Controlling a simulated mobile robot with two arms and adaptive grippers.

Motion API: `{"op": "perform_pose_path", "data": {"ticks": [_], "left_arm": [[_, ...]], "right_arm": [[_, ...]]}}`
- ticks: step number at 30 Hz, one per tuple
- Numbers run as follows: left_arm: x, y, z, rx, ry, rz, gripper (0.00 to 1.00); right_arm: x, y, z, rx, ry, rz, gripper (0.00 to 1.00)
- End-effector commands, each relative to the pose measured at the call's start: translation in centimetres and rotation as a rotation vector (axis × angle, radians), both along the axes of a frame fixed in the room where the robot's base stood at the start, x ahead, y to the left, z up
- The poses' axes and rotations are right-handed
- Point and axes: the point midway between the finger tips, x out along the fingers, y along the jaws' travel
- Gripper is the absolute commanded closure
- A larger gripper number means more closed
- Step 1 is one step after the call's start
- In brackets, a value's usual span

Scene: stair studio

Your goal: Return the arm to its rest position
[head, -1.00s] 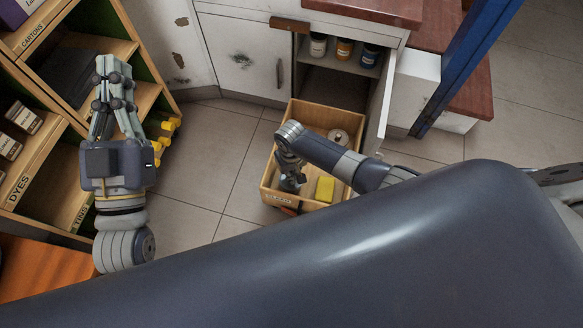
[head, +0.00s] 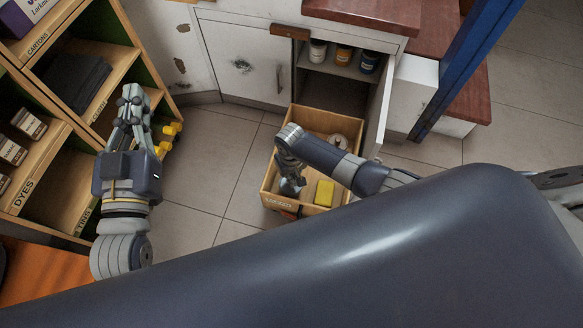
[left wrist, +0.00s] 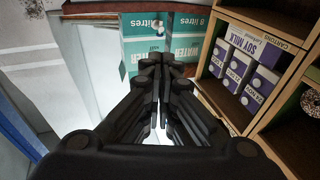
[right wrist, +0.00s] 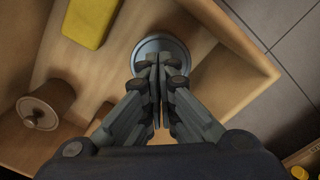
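My left gripper (head: 132,94) is empty and raised in front of the shelf unit on the left. In the left wrist view its fingers (left wrist: 160,62) meet at the tips, with nothing seen between them. My right gripper (head: 287,165) points down into a wooden crate (head: 268,187). In the right wrist view its fingertips (right wrist: 158,62) are together over a round grey metal object (right wrist: 176,46). Whether they touch it is hidden. A yellow block (head: 324,192) and a brown lidded pot (right wrist: 50,100) are also in the crate.
Tiled floor (head: 215,160) is clear between my arms.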

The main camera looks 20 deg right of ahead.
Motion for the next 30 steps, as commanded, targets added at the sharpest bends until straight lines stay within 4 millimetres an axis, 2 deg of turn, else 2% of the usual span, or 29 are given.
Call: {"op": "perform_pose_path", "data": {"ticks": [30], "left_arm": [[-0.5,1.0,-6.1,0.079,0.306,0.019,1.00]], "right_arm": [[0.0,0.0,1.2,0.000,0.000,0.000,1.00]]}}
